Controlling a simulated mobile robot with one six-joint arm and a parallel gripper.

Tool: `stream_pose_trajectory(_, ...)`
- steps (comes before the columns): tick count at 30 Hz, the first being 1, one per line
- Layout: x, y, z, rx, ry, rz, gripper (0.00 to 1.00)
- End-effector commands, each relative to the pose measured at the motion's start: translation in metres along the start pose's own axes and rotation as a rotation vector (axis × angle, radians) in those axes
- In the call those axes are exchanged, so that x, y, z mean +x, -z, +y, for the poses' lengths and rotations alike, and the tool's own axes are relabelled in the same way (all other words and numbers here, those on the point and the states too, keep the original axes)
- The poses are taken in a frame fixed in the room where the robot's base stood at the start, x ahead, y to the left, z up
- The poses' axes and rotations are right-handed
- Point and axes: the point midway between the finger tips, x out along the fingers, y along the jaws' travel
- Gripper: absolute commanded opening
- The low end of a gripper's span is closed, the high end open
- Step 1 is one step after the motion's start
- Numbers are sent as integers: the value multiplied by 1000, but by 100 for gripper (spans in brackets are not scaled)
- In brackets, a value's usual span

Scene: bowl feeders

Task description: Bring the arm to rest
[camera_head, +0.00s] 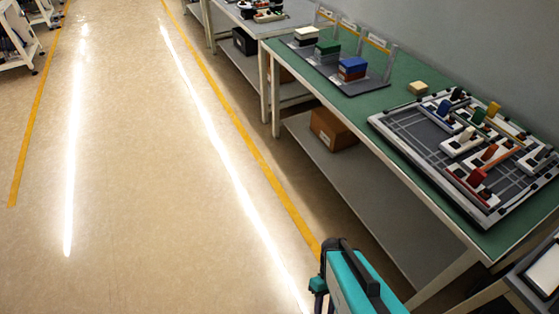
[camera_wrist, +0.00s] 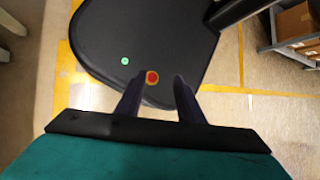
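My gripper (camera_wrist: 158,80) shows in the wrist view with its two dark fingers apart and nothing held between them. It points down over a black rounded surface with a red button and a green button, which looks like part of my own base. In the head view a teal and black part of my arm shows at the bottom edge, left of the workbench. The fingers cannot be made out there.
A green-topped workbench (camera_head: 400,105) runs along the right. It carries a grey fixture board (camera_head: 410,130) with coloured pieces, and a rack of coloured blocks (camera_head: 352,68). A cardboard box (camera_head: 333,128) sits on its lower shelf. The floor (camera_head: 130,150) to the left is clear.

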Motion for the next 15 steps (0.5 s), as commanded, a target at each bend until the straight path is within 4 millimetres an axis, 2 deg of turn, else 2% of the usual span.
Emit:
stream_pose_trajectory(9,0,14,25,345,-95,96,34)
stream_pose_trajectory(15,-1,19,27,458,-97,124,34)
